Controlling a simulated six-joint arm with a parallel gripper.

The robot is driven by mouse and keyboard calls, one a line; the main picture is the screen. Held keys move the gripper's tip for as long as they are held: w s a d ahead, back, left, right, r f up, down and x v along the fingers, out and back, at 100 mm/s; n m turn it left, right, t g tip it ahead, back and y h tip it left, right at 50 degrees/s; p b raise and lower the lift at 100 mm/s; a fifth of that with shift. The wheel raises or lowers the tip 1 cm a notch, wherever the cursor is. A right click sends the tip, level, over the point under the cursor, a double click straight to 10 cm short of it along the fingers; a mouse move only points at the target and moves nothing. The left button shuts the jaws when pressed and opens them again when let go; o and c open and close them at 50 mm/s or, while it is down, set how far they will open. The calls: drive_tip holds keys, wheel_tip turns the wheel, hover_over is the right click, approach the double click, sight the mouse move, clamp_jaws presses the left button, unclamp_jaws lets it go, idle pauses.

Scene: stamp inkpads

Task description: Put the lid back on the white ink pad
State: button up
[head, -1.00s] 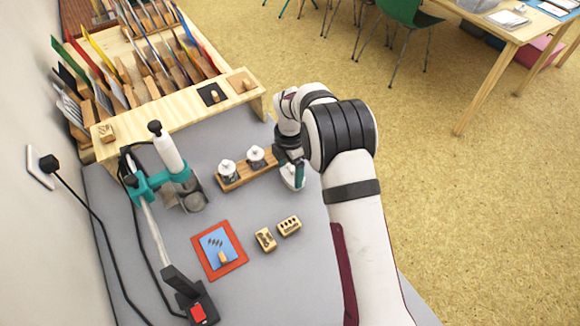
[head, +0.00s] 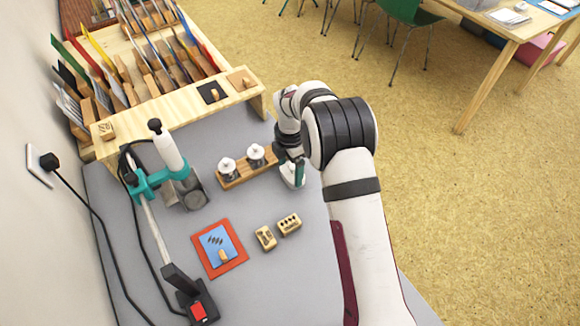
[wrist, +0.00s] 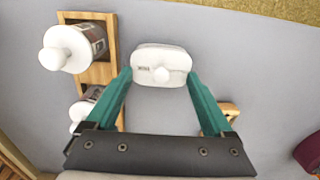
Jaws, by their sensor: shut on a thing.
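The wooden rack (head: 233,184) holds white-capped bottles close to the left of my gripper. Two wooden stamps (head: 265,238) (head: 289,225) lie in front. A red-framed blue sheet (head: 221,249) and a teal stand (head: 150,186) are farther left.

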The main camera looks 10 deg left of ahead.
drive_tip(key=shift+f, duration=0.15)
idle(0.4)
drive_tip(key=o, duration=1)
drive_tip(key=shift+o, duration=0.2)
drive_tip(key=shift+r, duration=3.55)
clamp_jaws()
